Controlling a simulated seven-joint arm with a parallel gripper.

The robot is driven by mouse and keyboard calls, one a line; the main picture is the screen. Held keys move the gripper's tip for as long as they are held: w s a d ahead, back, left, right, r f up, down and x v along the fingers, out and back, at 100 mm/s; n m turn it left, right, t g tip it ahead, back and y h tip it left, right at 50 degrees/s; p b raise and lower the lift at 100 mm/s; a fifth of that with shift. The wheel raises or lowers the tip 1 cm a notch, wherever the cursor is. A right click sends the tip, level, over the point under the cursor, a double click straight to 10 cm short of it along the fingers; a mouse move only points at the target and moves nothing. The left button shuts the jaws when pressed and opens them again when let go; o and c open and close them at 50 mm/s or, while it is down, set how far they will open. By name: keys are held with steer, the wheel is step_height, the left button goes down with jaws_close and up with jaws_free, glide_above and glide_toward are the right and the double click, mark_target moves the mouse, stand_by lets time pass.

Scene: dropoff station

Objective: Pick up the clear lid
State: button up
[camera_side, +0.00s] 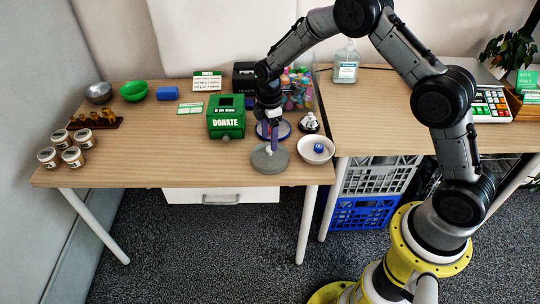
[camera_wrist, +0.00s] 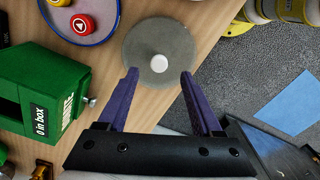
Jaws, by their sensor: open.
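The clear lid (camera_side: 270,158) is a round, greyish see-through disc with a small white knob. It lies near the front edge of the wooden table, in front of the green donate box. In the wrist view the lid (camera_wrist: 153,60) shows just beyond my fingertips, its knob near the middle between them. My gripper (camera_wrist: 157,72) has two purple fingers spread wide apart with nothing between them. In the side view my gripper (camera_side: 272,142) points down just above and behind the lid. Whether a finger touches the lid's rim I cannot tell.
The green donate box (camera_side: 226,117) stands left of my gripper. A blue-rimmed plate (camera_wrist: 84,38) with red and yellow buttons lies close behind the lid. A white bowl (camera_side: 315,157) with a blue item and a silver bell (camera_side: 309,123) are to the right. Bare table (camera_side: 150,150) lies left.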

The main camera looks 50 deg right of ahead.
mark_target(270, 154)
steer(key=shift+d+f, duration=0.2)
steer(key=shift+f, duration=1.6)
jaws_close()
